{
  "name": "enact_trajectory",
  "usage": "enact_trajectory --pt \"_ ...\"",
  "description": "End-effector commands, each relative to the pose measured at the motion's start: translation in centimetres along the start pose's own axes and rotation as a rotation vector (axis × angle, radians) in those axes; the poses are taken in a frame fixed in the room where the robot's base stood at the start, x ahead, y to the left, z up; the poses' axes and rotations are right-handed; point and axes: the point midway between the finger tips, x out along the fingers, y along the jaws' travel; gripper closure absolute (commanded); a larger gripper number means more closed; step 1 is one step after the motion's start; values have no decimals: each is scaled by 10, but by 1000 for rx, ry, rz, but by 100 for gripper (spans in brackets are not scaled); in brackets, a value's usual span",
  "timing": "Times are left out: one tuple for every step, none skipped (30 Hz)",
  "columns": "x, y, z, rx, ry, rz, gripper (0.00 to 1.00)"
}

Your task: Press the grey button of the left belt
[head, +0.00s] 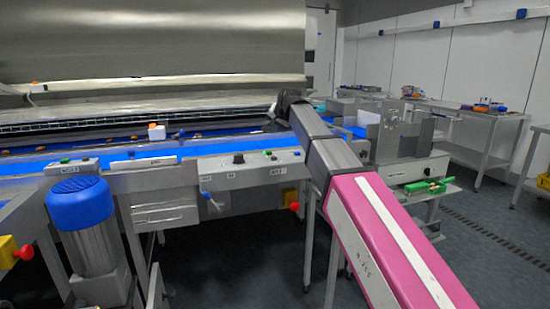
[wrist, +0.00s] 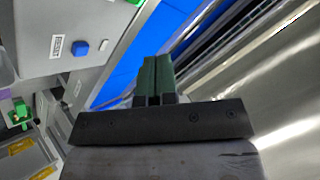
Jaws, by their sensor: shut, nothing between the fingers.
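My gripper (wrist: 155,78) shows in the wrist view with its two dark green fingers together and empty. They extend over a blue belt surface (wrist: 122,75). In the head view the dark end of my arm is raised over the right part of the long belt (head: 110,157); the fingertips cannot be made out there. A control panel (head: 75,168) at the left of the head view bears a green button (head: 65,160) and a dark one beside it. I cannot tell a grey button there. In the wrist view a pale button (wrist: 105,46) sits beside a blue button (wrist: 82,48).
A middle panel (head: 262,168) has a dark knob (head: 238,158) and small buttons. A blue-capped motor (head: 80,202) stands in front at left. Red-knobbed yellow boxes (head: 8,250) stick out below. Bare floor lies in front of the machine; side tables (head: 475,113) stand at right.

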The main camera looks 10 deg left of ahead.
Motion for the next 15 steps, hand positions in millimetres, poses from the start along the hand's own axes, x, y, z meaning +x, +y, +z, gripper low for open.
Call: enact_trajectory --pt "0 0 0 0 0 0 100" --pt "0 0 0 0 0 0 100" --pt "0 0 0 0 0 0 100" --pt "1 1 1 0 0 0 100" --pt "1 1 1 0 0 1 100" --pt "2 2 2 0 -1 1 100" --pt "4 3 3 0 -1 1 100" --pt "5 4 4 0 -1 1 100" --pt "7 6 6 0 -1 1 100" --pt "9 8 8 0 -1 1 100" --pt "11 9 9 0 -1 1 100" --pt "14 12 12 0 -1 1 100" --pt "17 14 14 0 -1 1 100" --pt "20 16 16 0 -1 1 100" --pt "24 19 18 0 -2 2 100"
